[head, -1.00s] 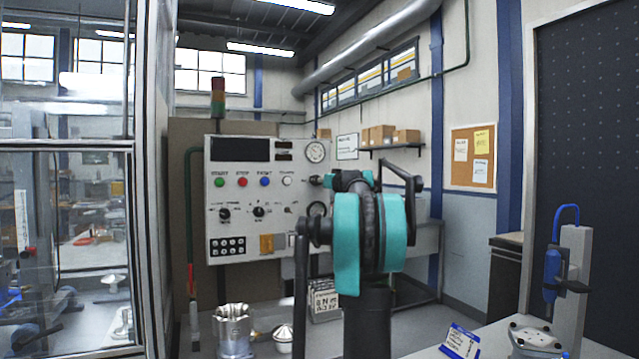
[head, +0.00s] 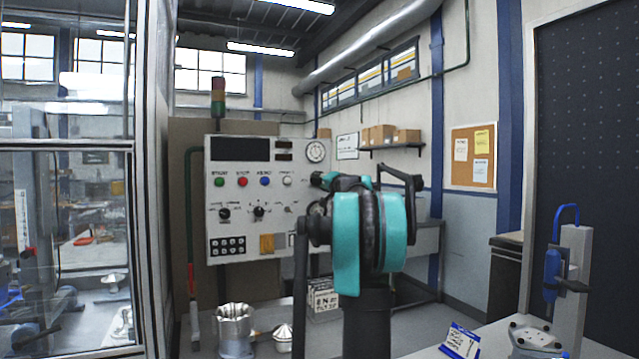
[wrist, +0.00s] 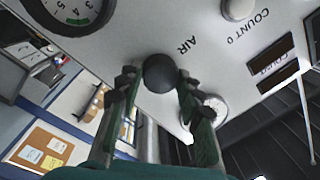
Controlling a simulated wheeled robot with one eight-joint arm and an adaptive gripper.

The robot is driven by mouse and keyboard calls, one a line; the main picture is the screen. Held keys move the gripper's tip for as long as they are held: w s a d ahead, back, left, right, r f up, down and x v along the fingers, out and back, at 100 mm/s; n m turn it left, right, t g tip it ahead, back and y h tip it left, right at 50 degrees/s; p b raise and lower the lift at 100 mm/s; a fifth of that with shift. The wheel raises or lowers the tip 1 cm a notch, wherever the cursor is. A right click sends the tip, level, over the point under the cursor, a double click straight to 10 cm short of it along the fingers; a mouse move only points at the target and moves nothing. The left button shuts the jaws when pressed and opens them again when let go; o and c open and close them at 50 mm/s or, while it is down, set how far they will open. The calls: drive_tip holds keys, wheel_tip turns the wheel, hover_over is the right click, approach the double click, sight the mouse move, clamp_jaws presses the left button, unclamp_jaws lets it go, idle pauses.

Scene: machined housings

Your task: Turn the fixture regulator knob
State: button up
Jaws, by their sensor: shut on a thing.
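The regulator knob (wrist: 160,73) is a round black knob on the light grey control panel, beside the printed word AIR in the wrist view. My gripper (wrist: 157,82) has one dark finger on each side of it and is shut on it. In the head view my arm reaches to the right edge of the control panel (head: 240,166), below the round gauge (head: 316,152). My gripper (head: 319,180) is small there and partly hidden by my arm, and the knob cannot be made out clearly.
A grey-white round button (wrist: 238,8) sits near the knob in the wrist view. Start and stop buttons and selector switches fill the panel's left. A metal housing (head: 234,330) stands below. A glass enclosure is at left, a bench with a blue-handled tool (head: 552,270) at right.

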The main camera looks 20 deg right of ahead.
drive_tip(key=m+h, duration=0.1)
drive_tip(key=m, duration=0.6)
drive_tip(key=shift+m, duration=0.4)
drive_tip(key=m, duration=0.4)
drive_tip(key=shift+a+m+h, duration=0.1)
drive_tip(key=shift+m+h, duration=0.2)
drive_tip(key=shift+m, duration=1.7)
drive_tip(key=o, duration=1.2)
drive_tip(key=shift+c, duration=0.2)
drive_tip(key=shift+s, duration=0.1)
drive_tip(key=s, duration=1.1)
drive_tip(key=shift+s+f, duration=0.4)
drive_tip(key=shift+f, duration=0.05)
